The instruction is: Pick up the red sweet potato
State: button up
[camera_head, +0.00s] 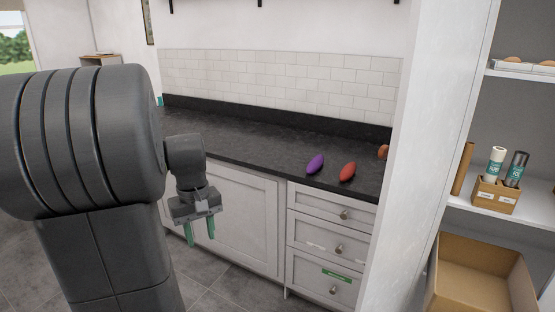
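The red sweet potato (348,171) lies on the dark countertop (240,139) near its front edge, toward the right end. A purple sweet potato (315,164) lies just left of it, a little apart. My gripper (201,236) hangs pointing down in front of the lower cabinet, left of the red sweet potato and lower than the countertop in the picture. Its two green fingers are spread apart with nothing between them.
An orange-brown item (383,152) sits at the counter's right end, partly hidden by a white upright panel (425,150). Drawers (330,222) are below the sweet potatoes. Shelves on the right hold a bottle caddy (495,195) and an open cardboard box (480,275). The counter's left stretch is clear.

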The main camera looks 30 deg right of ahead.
aim_at(348, 172)
jog(key=i+j+z, duration=0.15)
jog(key=i, duration=0.45)
jog(key=i+j+z, duration=0.2)
jog(key=i, duration=0.35)
jog(key=i+l+z, duration=0.2)
jog(key=z, duration=0.2)
jog(key=i+l+z, duration=0.1)
jog(key=i+z, duration=0.4)
jog(key=z, duration=0.25)
jog(key=i+z, duration=0.25)
jog(key=z, duration=0.15)
jog(key=i+l, duration=0.25)
jog(key=i+l+z, duration=0.1)
jog(key=i+l, duration=0.15)
jog(key=i, duration=0.25)
